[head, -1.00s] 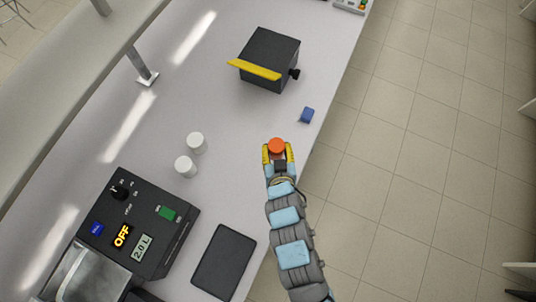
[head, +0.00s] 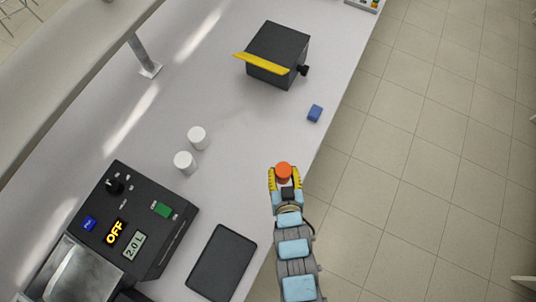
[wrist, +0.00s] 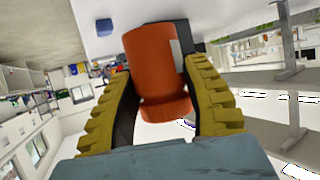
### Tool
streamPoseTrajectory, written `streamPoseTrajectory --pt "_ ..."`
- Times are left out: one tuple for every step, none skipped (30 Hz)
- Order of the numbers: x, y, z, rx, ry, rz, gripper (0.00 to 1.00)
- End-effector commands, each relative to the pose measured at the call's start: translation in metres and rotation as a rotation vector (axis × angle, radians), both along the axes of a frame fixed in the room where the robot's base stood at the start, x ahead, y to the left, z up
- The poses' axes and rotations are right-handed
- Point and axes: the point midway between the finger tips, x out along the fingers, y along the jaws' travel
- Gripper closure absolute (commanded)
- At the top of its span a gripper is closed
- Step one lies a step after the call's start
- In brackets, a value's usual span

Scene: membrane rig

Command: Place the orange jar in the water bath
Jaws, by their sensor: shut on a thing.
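The orange jar (head: 283,171) is between the yellow fingers of my gripper (head: 285,180), near the right edge of the bench. In the wrist view the orange jar (wrist: 154,65) fills the middle, with a pale label patch on its side, and the ribbed fingers of my gripper (wrist: 158,110) are shut on it from both sides. The water bath is probably the metal basin (head: 75,275) at the lower left, beside a black control box (head: 135,215) whose display reads OFF and 2.0 L. The basin is partly cut off by the frame.
Two white cylinders (head: 190,150) stand mid-bench. A dark flat pad (head: 222,262) lies left of my arm. A blue block (head: 315,113) and a black box with a yellow bar (head: 278,55) are farther up. A post (head: 145,55) rises at the upper left.

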Motion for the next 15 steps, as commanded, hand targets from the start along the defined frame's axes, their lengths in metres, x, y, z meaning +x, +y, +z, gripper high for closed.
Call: streamPoseTrajectory --pt "0.005 0.003 -0.006 0.001 -0.003 0.004 0.93" --pt "0.008 0.004 -0.008 -0.001 -0.004 0.005 0.93" --pt "0.012 0.006 -0.009 0.001 -0.005 0.005 0.93" --pt "0.015 0.007 -0.01 0.002 -0.005 0.005 0.93" --pt "0.017 0.008 -0.012 0.001 -0.004 0.004 0.93" --pt "0.021 0.01 -0.014 0.002 -0.002 0.005 0.93" --pt "0.024 0.011 -0.016 0.002 -0.002 0.004 0.93" --pt "0.028 0.012 -0.018 0.0 -0.003 0.004 0.93" --pt "0.033 0.014 -0.02 0.0 -0.006 0.004 0.93" --pt "0.037 0.015 -0.021 0.0 -0.007 0.004 0.93" --pt "0.04 0.017 -0.023 0.0 -0.006 0.004 0.93" --pt "0.044 0.019 -0.025 0.0 -0.005 0.004 0.93" --pt "0.048 0.02 -0.028 0.0 -0.003 0.004 0.93" --pt "0.051 0.021 -0.03 0.001 -0.003 0.004 0.93" --pt "0.056 0.023 -0.032 0.001 -0.004 0.004 0.93"
